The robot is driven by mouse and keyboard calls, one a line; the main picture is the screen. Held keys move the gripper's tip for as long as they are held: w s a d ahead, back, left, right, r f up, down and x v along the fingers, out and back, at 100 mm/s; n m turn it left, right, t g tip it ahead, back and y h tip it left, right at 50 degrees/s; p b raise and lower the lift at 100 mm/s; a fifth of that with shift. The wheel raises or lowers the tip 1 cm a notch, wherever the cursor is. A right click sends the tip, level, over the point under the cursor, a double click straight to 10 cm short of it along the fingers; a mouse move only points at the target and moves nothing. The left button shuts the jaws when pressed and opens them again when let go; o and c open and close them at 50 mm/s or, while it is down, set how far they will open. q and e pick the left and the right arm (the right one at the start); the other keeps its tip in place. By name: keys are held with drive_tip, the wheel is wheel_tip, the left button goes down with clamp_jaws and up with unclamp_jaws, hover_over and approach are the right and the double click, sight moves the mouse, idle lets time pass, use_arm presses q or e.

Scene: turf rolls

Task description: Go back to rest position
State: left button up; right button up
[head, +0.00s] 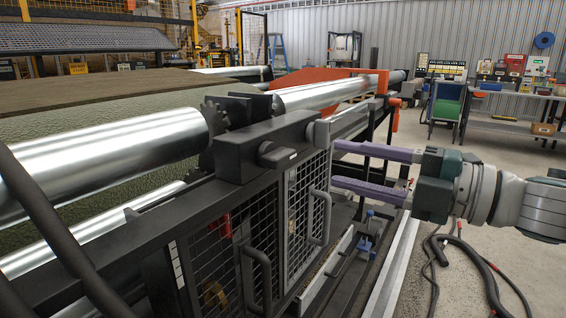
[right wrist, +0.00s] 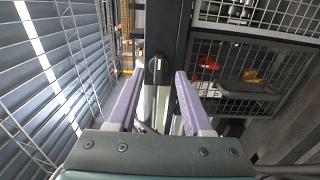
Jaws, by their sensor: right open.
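My right gripper (head: 338,165) comes in from the right in the head view, with two purple fingers spread apart and nothing seen between them. Its fingertips are beside the mesh guard doors (head: 302,215) of the roller machine, near the handle (head: 321,216) of the farther door; I cannot tell how close they are. In the right wrist view the same fingers (right wrist: 156,80) point at a dark upright post (right wrist: 163,35). My left gripper is not in view.
Shiny rollers (head: 110,158) and a green turf sheet (head: 60,118) lie on the left. A workbench (head: 510,125) and a panel cart (head: 440,95) stand at the back right. Black hoses (head: 478,265) lie on the concrete floor. Floor at the right is otherwise fairly clear.

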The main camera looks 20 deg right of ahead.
drive_tip(key=shift+v, duration=0.8)
drive_tip(key=shift+r, duration=0.1)
drive_tip(key=s+a+r+m+g+h+p, duration=0.1)
drive_tip(key=s+a+m+g+h+p, duration=0.3)
drive_tip(key=s+m+p, duration=0.65)
drive_tip(key=s+a+r+m+g+h+p, duration=0.15)
drive_tip(key=s+m+g+h+p, duration=0.45)
drive_tip(key=s+m, duration=0.85)
wheel_tip(320, 180, up, 36)
drive_tip(key=n+p, duration=0.1)
drive_tip(key=p, duration=3.5)
drive_tip(key=shift+s+n+g+h, duration=0.3)
drive_tip(key=shift+s+h, duration=0.1)
drive_tip(key=shift+d, duration=0.1)
